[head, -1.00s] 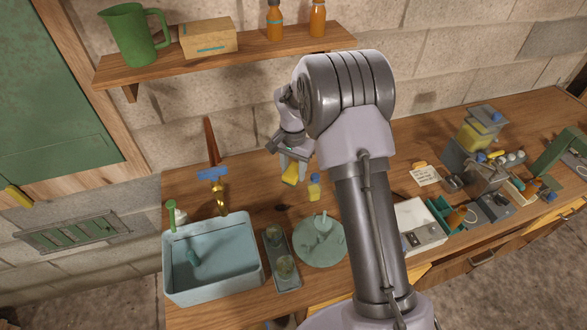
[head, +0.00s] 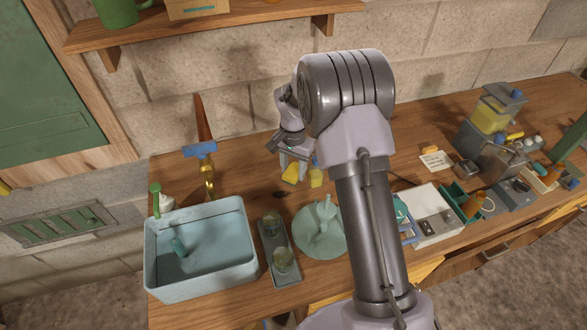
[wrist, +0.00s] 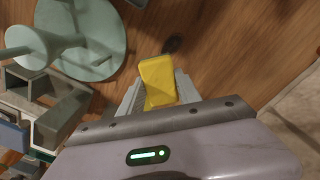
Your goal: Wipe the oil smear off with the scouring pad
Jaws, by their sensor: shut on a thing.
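My gripper (head: 294,164) is shut on the yellow scouring pad (head: 290,174), above the back of the wooden bench. In the wrist view the pad (wrist: 157,80) sits between the two fingertips (wrist: 158,98). A small dark oil smear (head: 280,194) lies on the bench, below and slightly left of the pad in the head view. In the wrist view the smear (wrist: 172,45) shows just beyond the pad's far end. The pad appears apart from the smear; its exact height over the wood is hard to tell.
A pale green round stand (head: 320,244), a grey tray with glasses (head: 284,283) and a blue basin (head: 157,277) are in front. A brass tap (head: 208,184) is left. Bare wood surrounds the smear.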

